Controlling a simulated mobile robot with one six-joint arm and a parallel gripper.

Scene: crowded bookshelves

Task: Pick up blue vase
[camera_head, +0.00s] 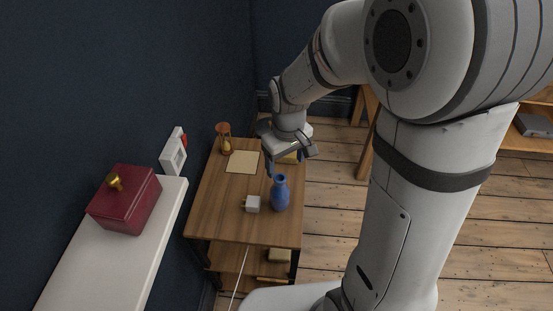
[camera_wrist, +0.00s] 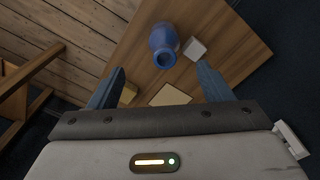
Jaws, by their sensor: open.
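The blue vase (camera_head: 280,194) stands upright on the small wooden table (camera_head: 222,218), near its right edge, in the head view. In the wrist view the blue vase (camera_wrist: 163,45) shows near the top middle, with its round mouth facing the camera. My gripper (camera_head: 288,165) is above the table, just behind and above the vase. In the wrist view my gripper (camera_wrist: 160,82) has its two fingers wide apart. Nothing is between the fingers, and the vase lies beyond them, apart from both.
A small white cube (camera_head: 252,204) sits close left of the vase. A paper sheet (camera_head: 243,162) and an hourglass (camera_head: 225,140) are farther back on the table. A dark red box (camera_head: 127,199) rests on the white ledge (camera_head: 118,247) at left. Wooden floor (camera_head: 325,215) lies to the right.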

